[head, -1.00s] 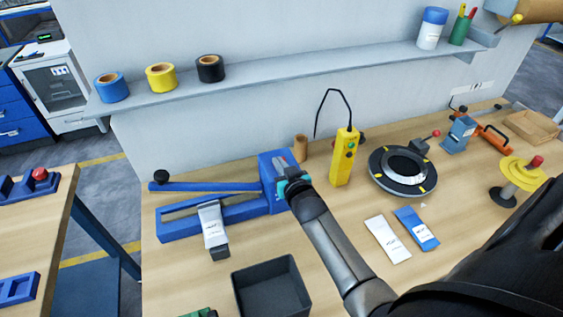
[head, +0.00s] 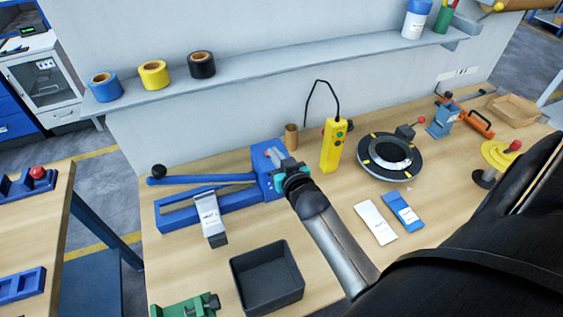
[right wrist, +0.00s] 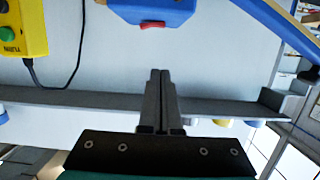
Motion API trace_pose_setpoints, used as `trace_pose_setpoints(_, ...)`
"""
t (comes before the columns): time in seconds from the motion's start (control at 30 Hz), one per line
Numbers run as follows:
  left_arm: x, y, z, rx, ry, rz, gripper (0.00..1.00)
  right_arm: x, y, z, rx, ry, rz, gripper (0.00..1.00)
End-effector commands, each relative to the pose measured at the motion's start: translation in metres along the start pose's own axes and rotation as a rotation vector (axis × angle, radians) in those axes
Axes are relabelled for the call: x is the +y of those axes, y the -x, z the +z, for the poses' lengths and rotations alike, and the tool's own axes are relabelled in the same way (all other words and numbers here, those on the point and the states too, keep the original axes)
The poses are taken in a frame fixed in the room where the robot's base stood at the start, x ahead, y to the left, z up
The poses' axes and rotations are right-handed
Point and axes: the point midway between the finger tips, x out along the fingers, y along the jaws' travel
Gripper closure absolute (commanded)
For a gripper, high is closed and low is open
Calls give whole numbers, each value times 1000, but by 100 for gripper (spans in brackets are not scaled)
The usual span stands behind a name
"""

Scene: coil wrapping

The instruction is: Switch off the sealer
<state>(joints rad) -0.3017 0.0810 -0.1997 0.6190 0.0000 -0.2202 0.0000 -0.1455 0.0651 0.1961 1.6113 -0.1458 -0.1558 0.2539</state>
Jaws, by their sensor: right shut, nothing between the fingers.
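The blue sealer (head: 205,212), with its long lever arm (head: 205,180) and black knob, stands at the back left of the bench. My right gripper (head: 278,172) is beside the right end block of the sealer, its fingertips hard to make out there. In the right wrist view the shut, empty fingers (right wrist: 160,74) point toward the blue sealer body (right wrist: 165,10). A red switch (right wrist: 152,24) shows on that body, just beyond the fingertips. A gap shows between tips and switch. My left gripper is not in view.
A yellow control box (head: 333,147) with a cable stands right of the sealer; it also shows in the wrist view (right wrist: 20,28). A dark tray (head: 266,280) is in front, and a small pouch (head: 211,218) lies on the sealer. A shelf (head: 270,68) runs behind.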

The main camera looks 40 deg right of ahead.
Motion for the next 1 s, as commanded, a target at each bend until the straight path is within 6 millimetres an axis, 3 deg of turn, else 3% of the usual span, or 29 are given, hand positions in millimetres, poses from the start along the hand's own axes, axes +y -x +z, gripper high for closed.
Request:
trace_pose_setpoints(0.2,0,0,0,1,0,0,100,-1,32,1,-1,0,0,100)
trace_pose_setpoints(0.4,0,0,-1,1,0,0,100,-2,45,0,0,0,0,100)
trace_pose_setpoints(1.0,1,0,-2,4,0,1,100,-2,47,0,0,0,0,100)
